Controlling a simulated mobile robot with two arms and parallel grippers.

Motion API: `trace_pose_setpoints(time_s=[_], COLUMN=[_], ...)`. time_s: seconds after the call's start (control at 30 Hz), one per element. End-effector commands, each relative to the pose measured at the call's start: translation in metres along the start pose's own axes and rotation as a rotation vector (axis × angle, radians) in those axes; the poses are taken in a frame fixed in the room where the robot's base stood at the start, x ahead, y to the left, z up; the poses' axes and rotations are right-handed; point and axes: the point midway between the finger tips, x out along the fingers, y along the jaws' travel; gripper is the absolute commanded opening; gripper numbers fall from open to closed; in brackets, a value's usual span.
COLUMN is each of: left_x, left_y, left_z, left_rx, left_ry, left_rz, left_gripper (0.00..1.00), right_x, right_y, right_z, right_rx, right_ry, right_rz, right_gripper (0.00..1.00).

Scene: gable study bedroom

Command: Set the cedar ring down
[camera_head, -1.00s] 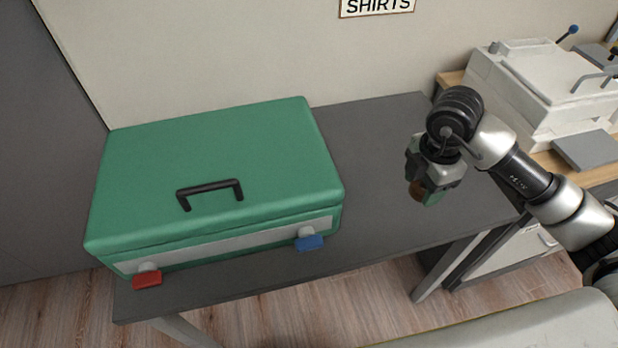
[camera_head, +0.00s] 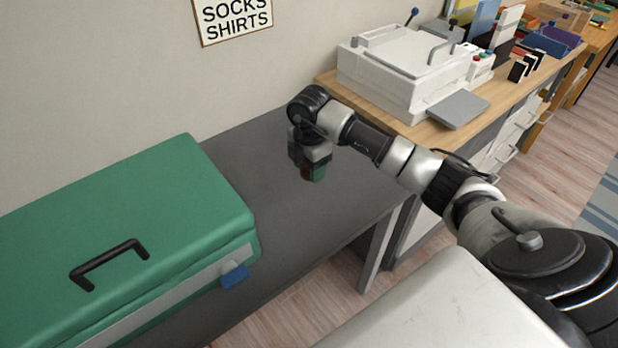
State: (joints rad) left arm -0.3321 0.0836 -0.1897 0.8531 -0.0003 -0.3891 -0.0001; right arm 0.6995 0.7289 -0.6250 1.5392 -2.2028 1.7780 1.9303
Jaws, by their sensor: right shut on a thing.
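My right gripper (camera_head: 313,173) points down over the dark grey table (camera_head: 290,210), to the right of the green case. It is shut on a small brown thing (camera_head: 306,171), likely the cedar ring, which is mostly hidden between the fingers. I cannot tell whether the held thing touches the table top. My left gripper is not in view.
A green case (camera_head: 150,200) with a black handle and a blue latch (camera_head: 235,276) fills the left of the table. A white machine (camera_head: 400,75) stands on a wooden counter (camera_head: 425,133) at the right. Bare table lies around my right gripper.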

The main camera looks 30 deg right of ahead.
Motion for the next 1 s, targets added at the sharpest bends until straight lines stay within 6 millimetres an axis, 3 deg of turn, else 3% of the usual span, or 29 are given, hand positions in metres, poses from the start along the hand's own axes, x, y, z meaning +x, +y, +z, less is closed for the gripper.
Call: trace_pose_setpoints(time_s=[0.33, 0.73, 0.77, 0.8, 0.9, 1.0], left_x=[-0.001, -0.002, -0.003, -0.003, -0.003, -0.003], left_y=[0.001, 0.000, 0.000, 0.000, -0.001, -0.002], left_z=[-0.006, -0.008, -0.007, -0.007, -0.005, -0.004], left_rx=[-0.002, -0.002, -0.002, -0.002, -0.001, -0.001], left_ry=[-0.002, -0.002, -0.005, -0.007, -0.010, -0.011], left_rz=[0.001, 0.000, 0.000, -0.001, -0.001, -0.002], left_gripper=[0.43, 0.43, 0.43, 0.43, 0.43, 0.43], right_x=[0.039, 0.044, 0.043, 0.043, 0.043, 0.043], right_y=[0.000, 0.001, 0.001, 0.001, 0.001, 0.001], right_z=[0.000, 0.000, 0.000, 0.000, 0.000, 0.000], right_rx=[0.000, 0.000, 0.000, 0.000, 0.000, 0.000], right_ry=[0.002, 0.000, 0.000, 0.000, 0.000, 0.000], right_rz=[-0.003, 0.000, 0.000, 0.000, 0.000, 0.000], right_gripper=[0.31, 0.31, 0.57, 0.63, 0.78, 0.79])
